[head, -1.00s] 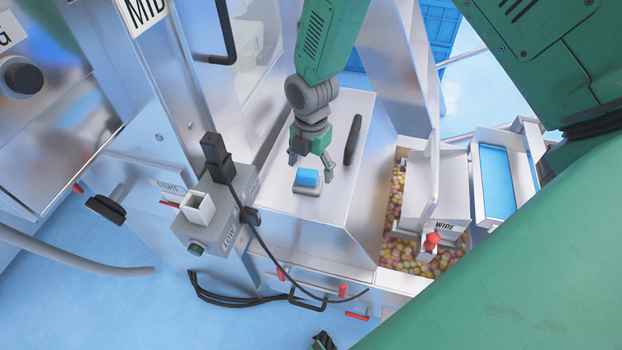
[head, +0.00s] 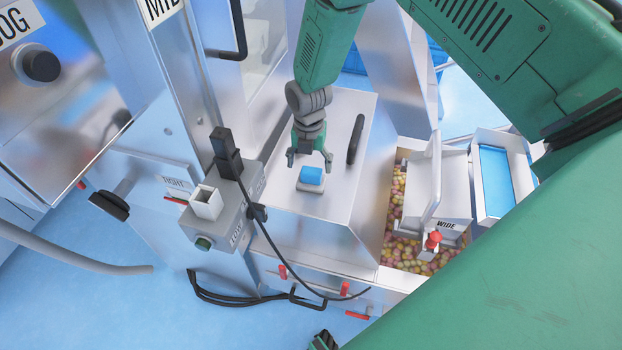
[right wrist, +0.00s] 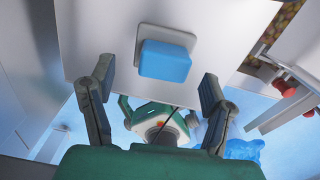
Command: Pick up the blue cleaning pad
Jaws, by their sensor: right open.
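The blue cleaning pad (head: 311,175) is a small blue block on a pale plate. It lies on the flat metal top of a machine housing (head: 300,235). My right gripper (head: 309,161) is open and empty, just behind the pad in the head view, pointing down toward it. In the right wrist view the pad (right wrist: 165,61) shows ahead, between the lines of the two spread fingers (right wrist: 157,82), and neither finger touches it. My left gripper does not show.
A black handle (head: 355,139) stands on the housing right of the pad. A grey control box (head: 213,215) with a black cable is to the left. A bin of colourful snacks (head: 398,200) and a flap marked WIDE (head: 440,210) are to the right.

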